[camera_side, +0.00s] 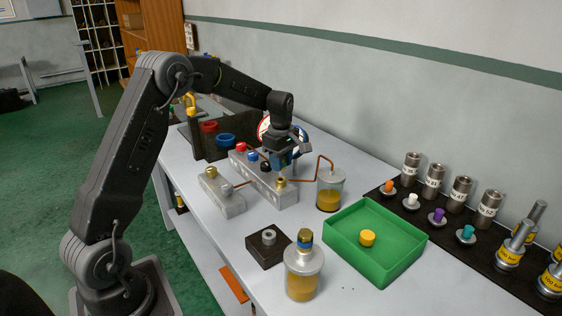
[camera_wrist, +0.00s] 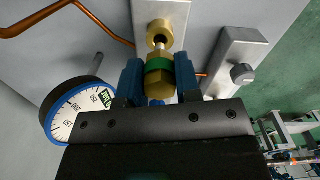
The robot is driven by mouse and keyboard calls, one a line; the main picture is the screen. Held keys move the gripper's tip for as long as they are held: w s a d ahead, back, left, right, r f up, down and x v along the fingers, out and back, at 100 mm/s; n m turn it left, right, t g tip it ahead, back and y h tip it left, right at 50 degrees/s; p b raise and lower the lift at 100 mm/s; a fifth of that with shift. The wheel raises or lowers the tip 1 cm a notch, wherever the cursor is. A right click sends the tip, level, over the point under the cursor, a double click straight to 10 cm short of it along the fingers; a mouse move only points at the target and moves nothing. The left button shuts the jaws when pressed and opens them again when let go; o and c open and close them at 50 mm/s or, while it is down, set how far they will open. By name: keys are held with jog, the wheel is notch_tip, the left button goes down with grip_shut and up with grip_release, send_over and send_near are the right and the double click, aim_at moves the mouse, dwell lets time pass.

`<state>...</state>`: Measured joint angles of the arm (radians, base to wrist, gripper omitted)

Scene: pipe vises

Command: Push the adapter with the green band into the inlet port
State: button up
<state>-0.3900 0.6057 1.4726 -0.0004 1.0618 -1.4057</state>
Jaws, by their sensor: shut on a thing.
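My gripper (camera_wrist: 158,82) has blue fingers on both sides of a brass hex adapter with a green band (camera_wrist: 159,66) and is shut on it. Beyond the adapter's tip in the wrist view is a round brass port (camera_wrist: 158,34) on the end of a grey block. The tip lines up closely with the port's opening; I cannot tell whether it has entered. In the side view my gripper (camera_side: 283,158) is above the long grey manifold block (camera_side: 288,197), near a brass port (camera_side: 281,183) at its near end. The adapter is not clear there.
A dial gauge (camera_wrist: 82,112) is left of my gripper. A copper pipe (camera_wrist: 102,22) bends close by. A smaller grey block (camera_side: 228,204) stands beside the manifold. A jar (camera_side: 329,190), a green tray (camera_side: 345,246) and a black block (camera_side: 268,250) stand in front.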

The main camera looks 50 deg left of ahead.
jog(key=shift+f, duration=1.6)
dwell(0.3)
jog(key=o, duration=1)
jog(key=shift+o, duration=0.2)
notch_tip(320, 180, up, 14)
jog(key=shift+f, duration=0.1)
